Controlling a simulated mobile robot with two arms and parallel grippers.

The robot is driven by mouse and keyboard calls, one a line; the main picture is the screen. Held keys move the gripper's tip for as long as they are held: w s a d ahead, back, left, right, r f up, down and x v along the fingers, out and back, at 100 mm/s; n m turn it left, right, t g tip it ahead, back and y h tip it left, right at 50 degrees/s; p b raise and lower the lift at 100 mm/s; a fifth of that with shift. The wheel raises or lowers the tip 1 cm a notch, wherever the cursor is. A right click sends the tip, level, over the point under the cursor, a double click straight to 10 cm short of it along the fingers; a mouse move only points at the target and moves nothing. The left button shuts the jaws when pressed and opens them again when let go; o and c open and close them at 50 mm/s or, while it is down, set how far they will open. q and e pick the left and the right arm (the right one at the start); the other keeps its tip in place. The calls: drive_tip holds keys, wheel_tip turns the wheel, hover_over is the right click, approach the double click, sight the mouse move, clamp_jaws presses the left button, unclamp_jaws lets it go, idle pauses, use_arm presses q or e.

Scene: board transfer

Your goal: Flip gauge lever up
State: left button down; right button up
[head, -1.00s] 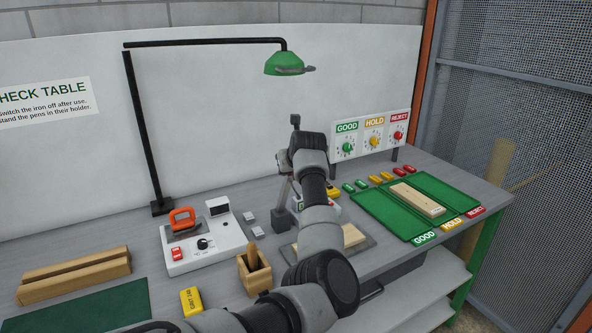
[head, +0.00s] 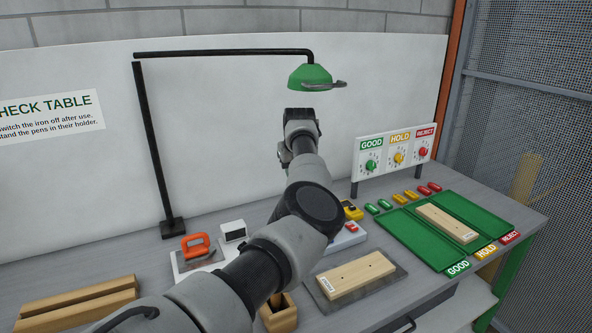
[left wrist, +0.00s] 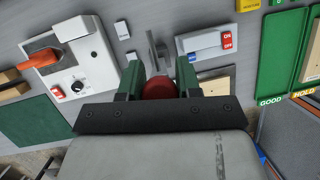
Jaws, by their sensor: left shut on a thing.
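In the left wrist view my left gripper (left wrist: 159,72) has its two green fingers around a round red knob (left wrist: 160,89) and is shut on it. A grey upright part of the gauge (left wrist: 157,50) stands just beyond the fingertips. The knob appears to be the end of the gauge lever, but the lever's bar and angle are hidden. In the head view my left gripper (head: 301,120) is raised in front of the white back wall, below the lamp. Its fingers, the knob and the gauge are hidden behind my arm. My right gripper is not in view.
A green lamp (head: 311,76) hangs close above the gripper. An orange-handled iron (head: 196,246) and a pen holder (head: 279,315) stand near my arm.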

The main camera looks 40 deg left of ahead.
use_arm(q)
drive_tip(key=shift+a+f, duration=0.1)
idle(0.3)
drive_tip(key=c, duration=1)
unclamp_jaws()
drive_tip(key=shift+o, duration=1.1)
drive_tip(key=shift+w+a+f, duration=0.1)
drive_tip(key=shift+w, duration=0.05)
drive_tip(key=b+v, duration=0.2)
drive_tip(key=v, duration=0.4)
drive_tip(key=shift+r, duration=0.25)
drive_tip(key=shift+s+d+r+b, duration=0.25)
drive_tip(key=shift+r+b, duration=0.05)
drive_tip(key=shift+r, duration=0.2)
drive_tip(key=shift+f, duration=0.1)
